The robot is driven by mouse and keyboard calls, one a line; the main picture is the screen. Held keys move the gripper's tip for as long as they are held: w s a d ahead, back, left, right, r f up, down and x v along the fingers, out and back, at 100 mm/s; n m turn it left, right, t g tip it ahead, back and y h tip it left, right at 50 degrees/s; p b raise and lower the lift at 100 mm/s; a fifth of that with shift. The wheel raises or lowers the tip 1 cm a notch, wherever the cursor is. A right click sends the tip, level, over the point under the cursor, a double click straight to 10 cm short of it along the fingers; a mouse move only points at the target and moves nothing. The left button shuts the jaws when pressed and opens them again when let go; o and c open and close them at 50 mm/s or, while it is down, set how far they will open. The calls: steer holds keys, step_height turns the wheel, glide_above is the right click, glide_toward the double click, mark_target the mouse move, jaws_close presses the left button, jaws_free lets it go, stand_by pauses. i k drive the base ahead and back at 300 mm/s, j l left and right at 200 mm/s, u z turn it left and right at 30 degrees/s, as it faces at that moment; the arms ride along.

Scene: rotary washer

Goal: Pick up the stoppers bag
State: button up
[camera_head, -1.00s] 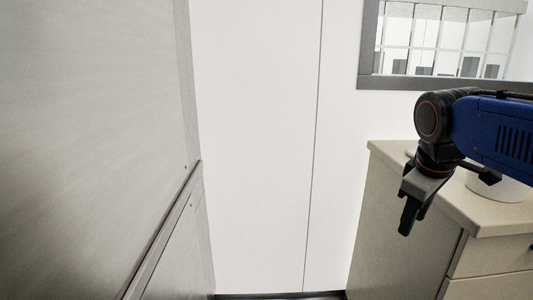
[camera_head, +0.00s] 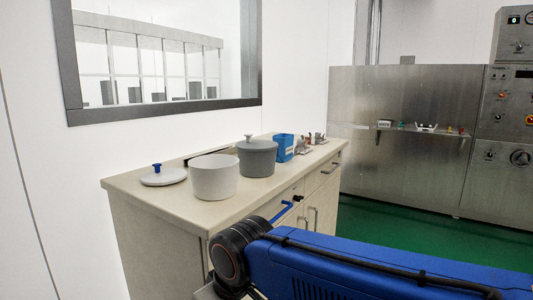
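I cannot pick out a stoppers bag for certain. A blue open-topped container (camera_head: 285,147) stands on the counter behind the grey pot; its contents are too small to tell. Small metallic items (camera_head: 312,140) sit beyond it, also too small to name. My blue arm crosses the bottom of the view, in front of the counter. My gripper's fingers are below the frame edge, so their state does not show.
The beige counter (camera_head: 140,190) holds a white lid with blue knob (camera_head: 163,176), a white pot (camera_head: 214,178) and a grey lidded pot (camera_head: 257,158). A steel machine (camera_head: 405,165) with a small shelf of items stands at right. Green floor (camera_head: 420,225) lies before it.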

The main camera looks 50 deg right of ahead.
mark_target(285, 141)
steer(key=l+z, duration=0.15)
steer(key=z, duration=0.25)
steer(key=l+z, duration=0.15)
steer(key=z, duration=0.25)
steer(key=l+z, duration=0.15)
steer(key=z, duration=0.25)
